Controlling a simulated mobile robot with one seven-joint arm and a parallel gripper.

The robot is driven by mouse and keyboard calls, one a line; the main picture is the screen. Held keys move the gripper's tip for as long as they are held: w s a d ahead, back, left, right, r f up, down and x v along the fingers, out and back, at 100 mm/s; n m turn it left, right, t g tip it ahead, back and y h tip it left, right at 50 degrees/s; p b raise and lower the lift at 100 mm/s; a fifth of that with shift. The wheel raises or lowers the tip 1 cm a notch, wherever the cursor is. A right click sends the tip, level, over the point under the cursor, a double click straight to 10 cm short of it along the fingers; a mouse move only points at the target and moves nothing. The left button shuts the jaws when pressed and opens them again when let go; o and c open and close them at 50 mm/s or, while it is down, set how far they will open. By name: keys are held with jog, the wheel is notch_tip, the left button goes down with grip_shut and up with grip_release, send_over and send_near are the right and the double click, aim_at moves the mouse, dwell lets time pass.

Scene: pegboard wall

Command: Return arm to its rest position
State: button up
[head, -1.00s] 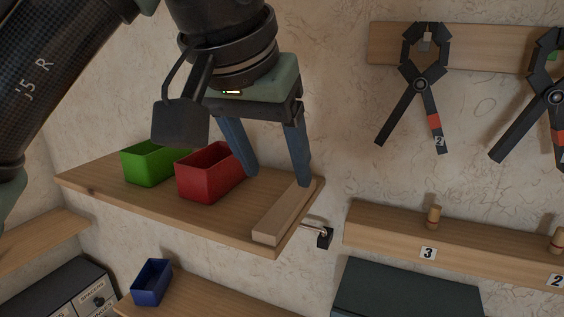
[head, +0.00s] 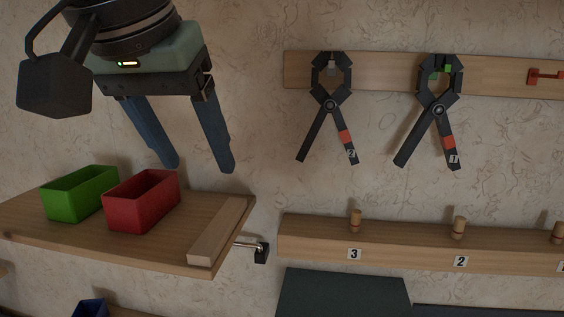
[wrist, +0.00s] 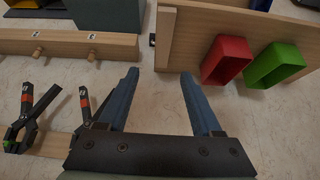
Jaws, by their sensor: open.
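My gripper (head: 202,170) is at the upper left of the head view, its two blue fingers spread apart with nothing between them. It hangs in the air above and in front of the wooden shelf (head: 110,243). In the wrist view the open fingers (wrist: 160,85) show the bare wall between them. The rest of my arm is out of the head view.
On the shelf stand a red bin (head: 142,203) and a green bin (head: 78,196), both near the gripper. Two black clamps (head: 331,105) (head: 438,110) hang on the wall rail at right. A lower wooden rail (head: 400,243) has several pegs. The wall between is bare.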

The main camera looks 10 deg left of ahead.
jog(key=w+d+f+m+t+h+b, duration=0.1)
jog(key=w+d+m+t+h+b, duration=0.25)
jog(key=d, duration=0.55)
jog(key=w+d+f+t+h+b, duration=0.2)
jog(key=w+d+t+h+b, duration=0.15)
jog(key=d+t+b, duration=0.35)
jog(key=s+a+f+n+t+y+b, duration=0.1)
jog(key=s+f+n+t+y+b, duration=0.1)
jog(key=s+t, duration=0.3)
jog(key=s+a+f+n+t+y+b, duration=0.1)
jog(key=s+t+y+b, duration=0.3)
jog(key=s, duration=0.5)
jog(key=shift+a+f+n+t+y, duration=0.2)
jog(key=shift+f+n+t+y, duration=0.35)
jog(key=shift+t+y, duration=0.2)
